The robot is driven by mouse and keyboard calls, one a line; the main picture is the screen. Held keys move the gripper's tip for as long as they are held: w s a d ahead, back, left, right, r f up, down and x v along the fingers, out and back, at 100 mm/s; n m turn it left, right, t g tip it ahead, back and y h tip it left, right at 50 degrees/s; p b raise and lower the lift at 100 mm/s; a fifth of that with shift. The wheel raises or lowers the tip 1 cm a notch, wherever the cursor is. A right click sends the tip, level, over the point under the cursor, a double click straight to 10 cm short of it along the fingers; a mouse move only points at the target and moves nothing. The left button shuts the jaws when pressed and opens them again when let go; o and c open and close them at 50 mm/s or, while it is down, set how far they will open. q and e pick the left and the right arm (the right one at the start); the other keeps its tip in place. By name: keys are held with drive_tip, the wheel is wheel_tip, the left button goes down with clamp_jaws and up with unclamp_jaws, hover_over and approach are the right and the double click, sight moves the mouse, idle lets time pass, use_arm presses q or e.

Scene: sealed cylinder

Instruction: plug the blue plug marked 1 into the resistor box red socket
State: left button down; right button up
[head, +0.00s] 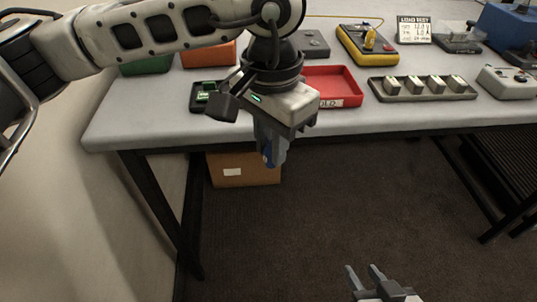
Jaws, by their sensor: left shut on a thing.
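My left gripper (271,164) hangs in front of the table's front edge, pointing down, with its fingers shut on a small blue piece. This blue piece looks like the blue plug (267,154); it is mostly hidden by the fingers and no number can be read. My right gripper (363,268) is at the bottom of the view, with its two fingers apart and nothing between them. A pale box (509,83) with small dark and red fittings stands at the table's right. I cannot tell whether it is the resistor box, and no red socket is clear.
The grey table (130,110) holds a red tray (335,75), a dark rack (383,93) with several pale blocks, a yellow device (357,52), a printed card (414,30) and a blue box (507,25). A cardboard box (240,176) stands below. Floor in front is clear.

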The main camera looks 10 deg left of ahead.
use_arm(q)
drive_tip(key=shift+r+m, duration=0.3)
drive_tip(key=shift+r, duration=0.05)
drive_tip(key=w+d+f+m, duration=0.3)
drive_tip(key=d+f+m, duration=0.1)
drive_tip(key=shift+w+f+m, duration=0.3)
drive_tip(key=s+a+r+n, duration=0.4)
drive_tip(key=a+r+n, duration=0.4)
drive_tip(key=r, duration=0.1)
drive_tip(key=shift+s, duration=0.4)
drive_tip(key=shift+d+r, duration=0.1)
drive_tip(key=shift+d, duration=0.05)
